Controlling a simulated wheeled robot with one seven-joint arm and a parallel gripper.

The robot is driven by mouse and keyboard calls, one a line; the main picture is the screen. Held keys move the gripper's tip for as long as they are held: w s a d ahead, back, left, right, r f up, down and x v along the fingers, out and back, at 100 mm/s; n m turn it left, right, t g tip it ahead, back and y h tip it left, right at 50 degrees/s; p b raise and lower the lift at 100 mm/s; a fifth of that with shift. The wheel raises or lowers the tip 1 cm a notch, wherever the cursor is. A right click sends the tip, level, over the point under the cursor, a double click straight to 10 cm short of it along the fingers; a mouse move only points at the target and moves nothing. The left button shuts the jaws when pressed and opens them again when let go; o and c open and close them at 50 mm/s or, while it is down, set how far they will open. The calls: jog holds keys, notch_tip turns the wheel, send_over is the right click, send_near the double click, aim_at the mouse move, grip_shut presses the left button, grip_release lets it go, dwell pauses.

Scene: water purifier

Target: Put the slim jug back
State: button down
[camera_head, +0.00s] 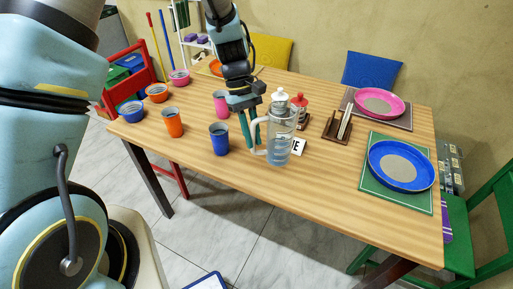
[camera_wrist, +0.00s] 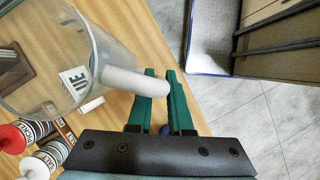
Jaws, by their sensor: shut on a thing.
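The slim jug (camera_head: 281,138) is clear, with a pale side handle and a bluish lower part. In the wrist view the green fingers of my gripper (camera_wrist: 162,84) close around the pale handle, and the jug (camera_wrist: 50,50) fills the upper left. A small card with dark letters (camera_head: 299,147) lies right beside the jug; its full text is hidden.
Shakers with red (camera_head: 299,99) and white (camera_head: 280,95) tops stand behind the jug. A blue cup (camera_head: 219,138) and pink cup (camera_head: 220,103) stand left. A blue plate (camera_head: 378,174) lies far right.

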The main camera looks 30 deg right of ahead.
aim_at(253, 152)
jog(key=shift+f+p, duration=0.6)
jog(key=shift+f, duration=1.75)
jog(key=shift+f, duration=0.15)
jog(key=c, duration=0.8)
grip_release()
jog(key=shift+c, duration=0.2)
jog(key=b+v, duration=0.3)
jog(key=v, duration=0.9)
jog(key=shift+b, duration=0.35)
